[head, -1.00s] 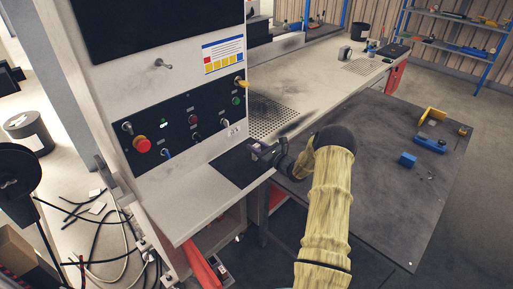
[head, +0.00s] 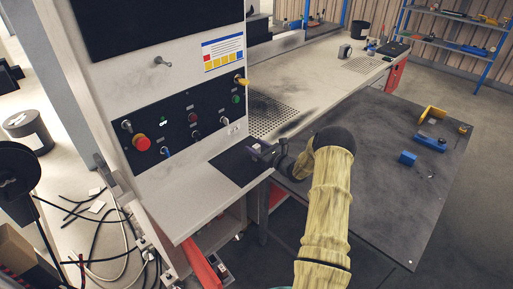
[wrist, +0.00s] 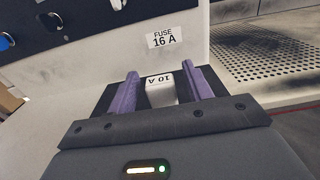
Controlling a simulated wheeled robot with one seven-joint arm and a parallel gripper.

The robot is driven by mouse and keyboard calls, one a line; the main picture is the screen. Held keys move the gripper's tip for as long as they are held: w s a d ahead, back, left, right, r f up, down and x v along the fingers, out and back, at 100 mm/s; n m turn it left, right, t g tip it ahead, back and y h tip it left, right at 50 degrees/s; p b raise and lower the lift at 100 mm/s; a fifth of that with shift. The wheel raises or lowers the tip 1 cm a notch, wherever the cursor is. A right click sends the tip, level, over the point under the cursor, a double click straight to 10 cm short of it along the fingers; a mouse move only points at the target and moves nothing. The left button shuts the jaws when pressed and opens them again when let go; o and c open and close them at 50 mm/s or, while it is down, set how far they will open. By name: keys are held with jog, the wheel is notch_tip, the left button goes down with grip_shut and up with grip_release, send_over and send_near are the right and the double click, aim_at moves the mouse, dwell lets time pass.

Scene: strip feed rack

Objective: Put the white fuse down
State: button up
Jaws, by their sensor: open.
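The white fuse (wrist: 161,91), marked "10 A", stands between the two purple fingers of my gripper (wrist: 161,88) in the wrist view. The fingers are apart, with a gap showing on each side of the fuse. The fuse appears to be on the black mat (wrist: 105,98), though its lower end is hidden by my gripper. In the head view my gripper (head: 259,151) is low over the right edge of the black mat (head: 232,170), in front of the control panel.
A "FUSE 16 A" label (wrist: 163,38) is on the panel face just beyond my gripper. A perforated plate (head: 268,116) lies behind it. A dark table (head: 385,190) at the right holds a blue block (head: 407,159) and small parts.

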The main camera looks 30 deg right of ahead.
jog(key=shift+r, duration=0.3)
jog(key=b+v, duration=0.1)
jog(key=v, duration=1.1)
jog(key=shift+b, duration=0.4)
jog(key=s+a+r+n+g+y, duration=0.1)
jog(key=s+a+n+g, duration=0.2)
jog(key=a+n+g, duration=0.35)
jog(key=s+a+r+n+g+y, duration=0.1)
jog(key=s+a+n+g, duration=0.25)
jog(key=a, duration=0.55)
jog(key=s+a+r+n+g+y, duration=0.1)
jog(key=s+a+n+g, duration=0.35)
jog(key=a, duration=0.35)
jog(key=s+a+r+n+h, duration=0.1)
jog(key=s+r+n+h, duration=0.2)
jog(key=s+n, duration=0.3)
jog(key=s+a+r+n+h, duration=0.1)
jog(key=s+r+n+h, duration=0.2)
jog(key=s+n+h, duration=0.3)
jog(key=s+n, duration=0.1)
jog(key=n, duration=0.4)
jog(key=shift+s+a, duration=0.15)
jog(key=shift+s, duration=0.05)
